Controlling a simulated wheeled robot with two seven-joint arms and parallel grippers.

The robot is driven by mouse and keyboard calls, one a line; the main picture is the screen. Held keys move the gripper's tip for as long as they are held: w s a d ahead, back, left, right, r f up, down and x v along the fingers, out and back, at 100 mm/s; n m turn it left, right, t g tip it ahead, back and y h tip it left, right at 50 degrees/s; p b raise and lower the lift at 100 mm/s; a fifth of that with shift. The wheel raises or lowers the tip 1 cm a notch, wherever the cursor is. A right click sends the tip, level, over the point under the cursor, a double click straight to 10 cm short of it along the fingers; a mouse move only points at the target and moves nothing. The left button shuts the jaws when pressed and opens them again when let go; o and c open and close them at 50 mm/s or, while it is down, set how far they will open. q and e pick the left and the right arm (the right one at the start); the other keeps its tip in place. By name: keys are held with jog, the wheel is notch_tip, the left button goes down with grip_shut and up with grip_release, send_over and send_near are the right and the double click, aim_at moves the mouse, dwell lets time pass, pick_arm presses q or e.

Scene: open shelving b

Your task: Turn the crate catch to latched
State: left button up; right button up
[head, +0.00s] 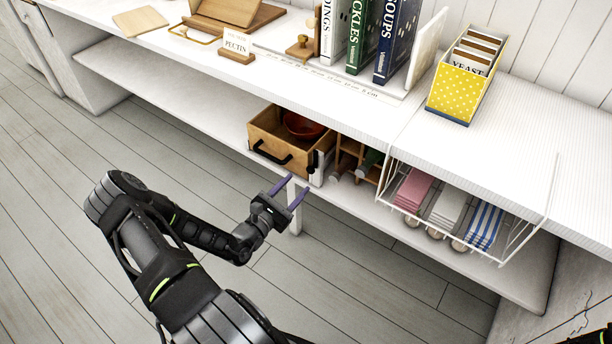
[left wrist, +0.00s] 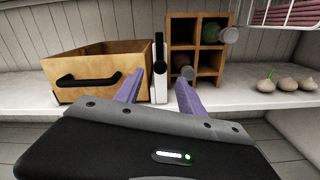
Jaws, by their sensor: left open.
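The wooden crate (head: 268,145) stands on the lower shelf, with a black handle on its front and a reddish bowl (head: 302,125) inside. It also shows in the left wrist view (left wrist: 110,88). At its right side, a white upright plate (left wrist: 160,85) carries a dark lever (left wrist: 159,50), which looks like the catch and stands roughly upright. In the head view the catch is too small to read. My left gripper (head: 297,184) is open and empty, in front of the shelf edge. Its purple fingers (left wrist: 159,78) point toward the plate, apparently without touching it. My right gripper is out of view.
Right of the crate is a wooden cubby rack (left wrist: 196,47) with bottles. A white wire basket (head: 455,215) of folded cloths hangs further right, above several bulbs on the shelf. The worktop (head: 330,88) overhangs above. The shelf left of the crate is clear.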

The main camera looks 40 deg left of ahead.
aim_at(309, 171)
pick_arm(q)
jog(key=w, duration=0.5)
jog(key=shift+w+b, duration=0.35)
jog(key=shift+b, duration=0.05)
jog(key=shift+c, duration=0.5)
grip_shut()
